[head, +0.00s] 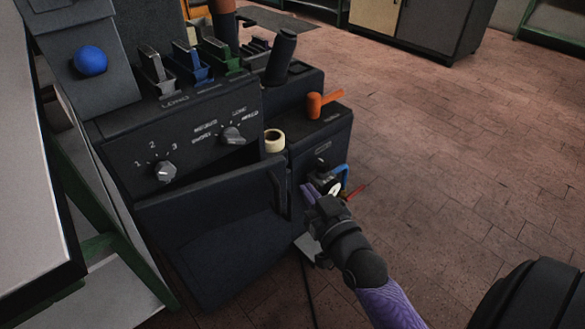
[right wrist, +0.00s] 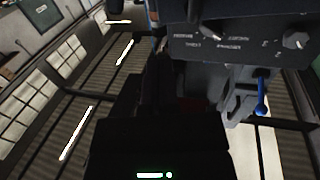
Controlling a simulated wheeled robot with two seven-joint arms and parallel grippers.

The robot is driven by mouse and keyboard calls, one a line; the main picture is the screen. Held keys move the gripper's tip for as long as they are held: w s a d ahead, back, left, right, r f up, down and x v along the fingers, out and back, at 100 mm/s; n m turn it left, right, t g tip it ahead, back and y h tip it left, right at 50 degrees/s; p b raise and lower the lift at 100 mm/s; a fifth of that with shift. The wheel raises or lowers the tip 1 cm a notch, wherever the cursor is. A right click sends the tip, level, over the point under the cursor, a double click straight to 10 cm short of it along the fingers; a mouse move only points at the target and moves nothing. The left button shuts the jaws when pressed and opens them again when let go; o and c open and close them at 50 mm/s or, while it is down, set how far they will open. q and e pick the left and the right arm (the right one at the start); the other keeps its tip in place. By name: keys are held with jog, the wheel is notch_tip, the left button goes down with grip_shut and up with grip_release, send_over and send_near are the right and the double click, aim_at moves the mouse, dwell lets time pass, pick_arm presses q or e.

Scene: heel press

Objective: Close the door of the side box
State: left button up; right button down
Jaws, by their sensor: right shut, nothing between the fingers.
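The dark side box (head: 338,140) stands at the right of the press, with an orange handle (head: 322,103) on top. My right gripper (head: 314,191) is low in front of its lower part, its fingers close to the box. It is shut and empty. Whether the fingers touch the box I cannot tell. My gripper and wrist cover part of the box, so the door and how far it stands open are not clear. Small blue (head: 344,173) and red (head: 356,192) parts show beside the gripper. My left gripper is not in view.
The press front has a panel with two knobs (head: 163,170), levers above and a blue ball (head: 90,60). A slanted dark panel (head: 220,190) juts out below. A cream roll (head: 274,140) sits beside the box.

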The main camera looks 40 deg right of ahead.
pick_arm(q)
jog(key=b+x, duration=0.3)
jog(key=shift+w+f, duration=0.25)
pick_arm(e)
jog(key=w+d, duration=0.1)
jog(key=w, duration=0.6)
jog(key=shift+w+d, duration=0.15)
jog(key=shift+w, duration=0.05)
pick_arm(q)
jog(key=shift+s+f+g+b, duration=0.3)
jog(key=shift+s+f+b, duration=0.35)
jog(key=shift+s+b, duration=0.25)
pick_arm(e)
jog(key=w+d+n+y, duration=0.1)
jog(key=w, duration=0.6)
jog(key=shift+w+d+r+y, duration=0.25)
jog(key=shift+w+r+y, duration=0.05)
jog(key=shift+w+r, duration=0.05)
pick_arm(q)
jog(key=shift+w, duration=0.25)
